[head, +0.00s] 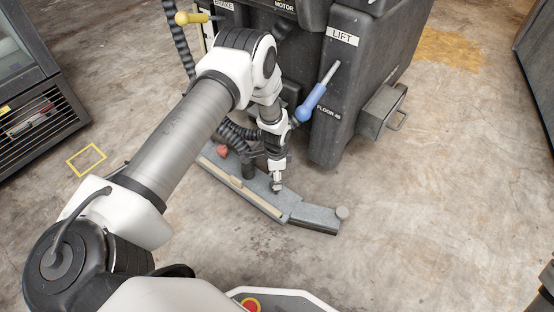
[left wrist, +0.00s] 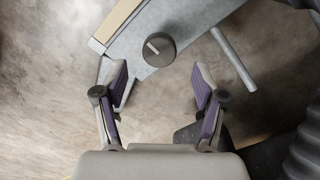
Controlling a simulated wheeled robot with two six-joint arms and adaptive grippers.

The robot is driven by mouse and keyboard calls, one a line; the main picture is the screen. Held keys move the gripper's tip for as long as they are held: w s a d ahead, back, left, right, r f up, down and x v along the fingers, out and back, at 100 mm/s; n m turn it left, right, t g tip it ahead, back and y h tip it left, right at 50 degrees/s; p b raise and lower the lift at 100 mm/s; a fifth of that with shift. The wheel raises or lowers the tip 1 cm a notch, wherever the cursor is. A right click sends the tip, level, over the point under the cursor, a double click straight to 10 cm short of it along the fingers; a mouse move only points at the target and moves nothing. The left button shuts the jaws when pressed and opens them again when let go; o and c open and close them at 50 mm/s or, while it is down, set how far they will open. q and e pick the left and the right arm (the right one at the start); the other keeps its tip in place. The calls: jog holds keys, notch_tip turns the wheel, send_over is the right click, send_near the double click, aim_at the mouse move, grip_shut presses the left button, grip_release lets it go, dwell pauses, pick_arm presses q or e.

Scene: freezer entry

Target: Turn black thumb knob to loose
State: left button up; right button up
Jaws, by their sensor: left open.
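The black thumb knob (left wrist: 158,50) is a round dark knob with a pale pointer mark on top. It sits on a grey bar (left wrist: 182,22) low over the floor, which also shows in the head view (head: 310,214). My left gripper (head: 277,187) reaches down over this bar in the head view and hides the knob there. In the left wrist view my left gripper (left wrist: 159,72) is open and empty. Its fingers stand apart on either side of the knob's line, and the knob lies just beyond the tips, not visibly touched. My right gripper is not in view.
A dark machine (head: 345,90) with a LIFT label stands behind the bar. It has a blue-handled lever (head: 311,103) and a yellow-tipped lever (head: 190,18). A red knob (head: 222,152) sits at the bar's left part. Concrete floor is free at right.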

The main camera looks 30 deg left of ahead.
pick_arm(q)
notch_tip(320, 180, down, 5)
jog(key=shift+r+b, duration=0.1)
jog(key=shift+b, duration=0.85)
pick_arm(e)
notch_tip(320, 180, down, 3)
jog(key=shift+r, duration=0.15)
pick_arm(q)
jog(key=c, duration=1.1)
jog(key=shift+c, duration=0.2)
